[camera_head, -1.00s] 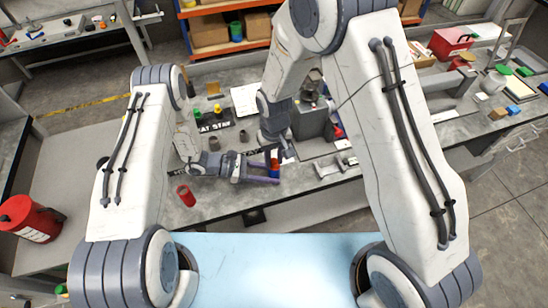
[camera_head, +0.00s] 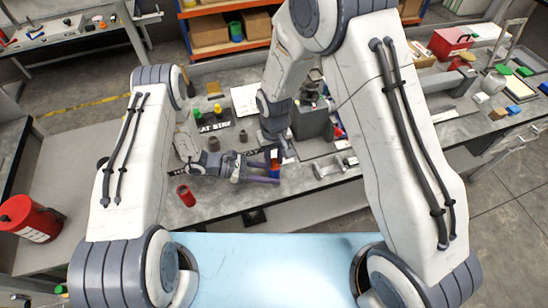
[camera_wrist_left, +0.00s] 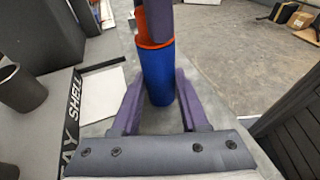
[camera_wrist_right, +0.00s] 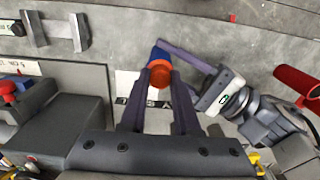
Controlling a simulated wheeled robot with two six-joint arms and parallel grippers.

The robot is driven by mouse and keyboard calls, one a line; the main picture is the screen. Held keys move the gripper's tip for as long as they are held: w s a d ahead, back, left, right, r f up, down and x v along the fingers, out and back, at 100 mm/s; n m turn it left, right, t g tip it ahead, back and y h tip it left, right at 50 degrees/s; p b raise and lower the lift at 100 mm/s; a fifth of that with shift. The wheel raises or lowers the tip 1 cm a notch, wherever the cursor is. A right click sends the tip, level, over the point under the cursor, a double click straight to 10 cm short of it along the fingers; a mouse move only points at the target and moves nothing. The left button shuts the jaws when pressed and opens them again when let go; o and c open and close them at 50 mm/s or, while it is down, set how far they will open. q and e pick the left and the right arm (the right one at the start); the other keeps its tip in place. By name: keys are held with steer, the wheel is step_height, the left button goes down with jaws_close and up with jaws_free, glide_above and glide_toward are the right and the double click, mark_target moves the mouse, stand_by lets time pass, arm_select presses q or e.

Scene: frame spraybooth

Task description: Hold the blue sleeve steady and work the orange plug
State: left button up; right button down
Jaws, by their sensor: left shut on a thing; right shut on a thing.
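The blue sleeve (camera_wrist_left: 158,78) stands between the purple fingers of my left gripper (camera_wrist_left: 155,105), which is shut on it. The orange plug (camera_wrist_left: 148,30) is at the sleeve's upper end, with an orange rim right against the blue. Purple fingers of my right gripper cover part of the plug there. In the right wrist view, my right gripper (camera_wrist_right: 158,90) is shut on the orange plug (camera_wrist_right: 159,74), and the blue sleeve (camera_wrist_right: 158,54) shows just beyond it. How deep the plug sits is hidden. In the head view both grippers meet over the bench's front part.
A red cylinder (camera_head: 186,196) stands on the bench left of my left gripper.

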mark_target(274, 161)
steer(key=shift+r, duration=0.65)
steer(key=shift+r, duration=2.15)
arm_select(q)
steer(key=o, duration=1.1)
steer(key=shift+c, duration=0.2)
steer(key=v, duration=1.2)
